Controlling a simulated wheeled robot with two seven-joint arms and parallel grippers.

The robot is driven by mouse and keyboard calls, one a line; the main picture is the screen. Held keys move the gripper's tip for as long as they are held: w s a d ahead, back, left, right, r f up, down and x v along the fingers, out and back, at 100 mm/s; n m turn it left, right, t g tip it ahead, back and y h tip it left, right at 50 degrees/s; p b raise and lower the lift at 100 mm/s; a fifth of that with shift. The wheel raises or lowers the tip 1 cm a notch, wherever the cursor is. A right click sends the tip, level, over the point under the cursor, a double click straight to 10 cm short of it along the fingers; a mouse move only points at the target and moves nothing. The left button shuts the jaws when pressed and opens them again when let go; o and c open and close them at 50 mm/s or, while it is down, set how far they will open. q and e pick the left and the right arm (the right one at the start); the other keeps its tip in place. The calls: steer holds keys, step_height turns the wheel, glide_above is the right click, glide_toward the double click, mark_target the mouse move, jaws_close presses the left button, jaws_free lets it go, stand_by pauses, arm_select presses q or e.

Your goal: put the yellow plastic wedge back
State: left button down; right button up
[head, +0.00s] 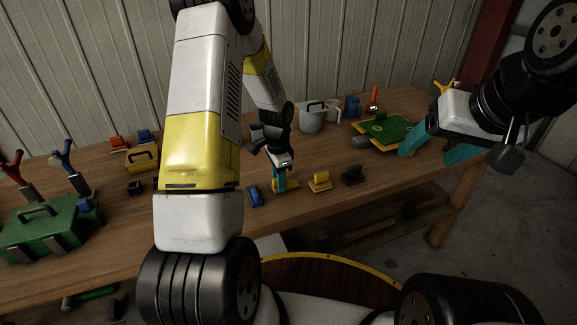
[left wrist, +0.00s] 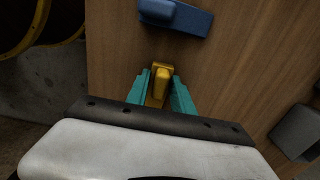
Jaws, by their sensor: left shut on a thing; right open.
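A yellow wedge (head: 290,184) is at my left gripper (head: 279,178), low at the table's front part; I cannot tell whether it touches the table. In the left wrist view the same yellow wedge (left wrist: 160,86) sits between the two teal fingers of my left gripper (left wrist: 161,92), which is shut on it. A second yellow piece (head: 320,182), with an upright grip on a flat base, stands on the table just right of it. My right gripper (head: 436,148) is open and empty, at the right end of the table.
A blue piece (head: 254,196) lies just left of my left gripper. A black piece (head: 352,176) stands to the right. Behind are a grey pot (head: 311,117) and a green board with yellow edges (head: 388,131). A green toolbox (head: 43,229) stands at far left.

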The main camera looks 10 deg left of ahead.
arm_select(q)
steer(key=shift+f, duration=0.3)
steer(key=c, duration=1.1)
jaws_free()
steer(key=s+r+n+t, duration=0.2)
steer(key=s+r+n, duration=0.15)
steer(key=r, duration=1.85)
steer(key=s+d+r+n+t, duration=0.1)
steer(key=s+r+n, duration=0.1)
steer(key=s, duration=0.4)
steer(key=s+d+r+n+t+h, duration=0.1)
steer(key=s+r+n, duration=0.1)
steer(key=s+r, duration=0.3)
steer(key=s+d+r+n+t+h, duration=0.1)
steer(key=s+r+n+t, duration=0.1)
steer(key=s, duration=0.6)
step_height(320, 180, up, 2)
steer(key=shift+s+d+r+n, duration=0.25)
steer(key=shift+s+d+n, duration=0.15)
steer(key=shift+n, duration=0.15)
